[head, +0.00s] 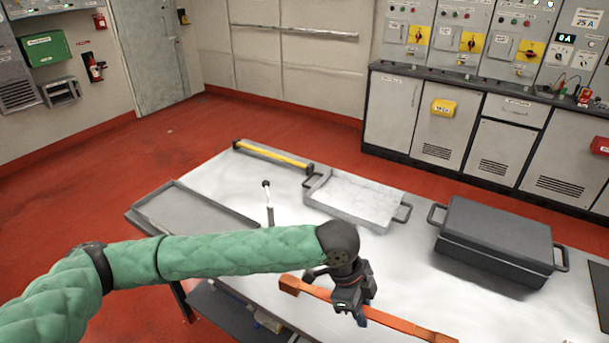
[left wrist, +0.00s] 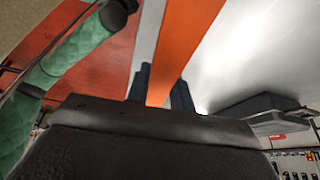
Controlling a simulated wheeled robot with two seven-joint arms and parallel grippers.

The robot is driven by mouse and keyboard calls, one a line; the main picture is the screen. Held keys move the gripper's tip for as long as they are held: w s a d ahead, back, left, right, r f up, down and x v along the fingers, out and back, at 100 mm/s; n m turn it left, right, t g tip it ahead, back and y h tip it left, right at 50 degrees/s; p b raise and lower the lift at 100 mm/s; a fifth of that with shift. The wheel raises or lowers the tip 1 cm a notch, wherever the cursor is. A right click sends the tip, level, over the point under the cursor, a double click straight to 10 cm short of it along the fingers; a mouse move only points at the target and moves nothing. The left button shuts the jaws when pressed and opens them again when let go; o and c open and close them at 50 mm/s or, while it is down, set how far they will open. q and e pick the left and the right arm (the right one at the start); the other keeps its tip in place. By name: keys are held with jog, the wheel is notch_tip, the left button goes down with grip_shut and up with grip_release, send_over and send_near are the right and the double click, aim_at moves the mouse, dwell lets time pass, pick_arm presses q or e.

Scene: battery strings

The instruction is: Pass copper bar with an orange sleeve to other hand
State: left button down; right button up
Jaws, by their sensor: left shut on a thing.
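The copper bar with an orange sleeve (head: 399,324) is in the head view, low and right of the middle, over the front part of the table. My left gripper (head: 352,308) is shut on the bar, with bar sticking out on both sides of it. In the left wrist view the orange bar (left wrist: 187,40) runs up between the two dark fingers of my left gripper (left wrist: 160,88). I cannot tell how far the bar is above the table. My right gripper is not in view.
The steel table (head: 460,309) carries a white tray with handles (head: 352,197), a dark lidded case (head: 496,236), a shallow grey tray (head: 190,215), a yellow bar (head: 272,155) and a small upright tool (head: 269,205). Cabinets (head: 436,120) line the back wall.

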pick_arm(q)
jog(key=shift+w+a+f+n+t+h, duration=0.1)
jog(key=shift+w+a+n+t+h, duration=0.1)
jog(key=shift+n, duration=0.4)
jog(key=shift+w+a+n+t+h, duration=0.1)
jog(key=shift+n+t, duration=0.1)
jog(key=shift+n, duration=0.4)
jog(key=n, duration=0.1)
jog(key=w+n+t, duration=0.1)
jog(key=shift+a+n, duration=0.25)
jog(key=shift+n, duration=0.05)
jog(key=w+a+r+n+t+y, duration=0.1)
jog(key=w+a+r+n+t, duration=0.1)
jog(key=w+a+r+n, duration=0.45)
jog(key=w+a+r+n+t+y, duration=0.2)
jog(key=w+a+r+n, duration=0.1)
jog(key=w+a+n, duration=0.6)
jog(key=w+a+f+n+y, duration=0.1)
jog(key=w+a+f+n, duration=0.15)
jog(key=a, duration=0.95)
jog(key=s+a+f, duration=0.6)
jog(key=f, duration=0.4)
jog(key=shift+f+n+t, duration=0.3)
jog(key=shift+f+t, duration=0.1)
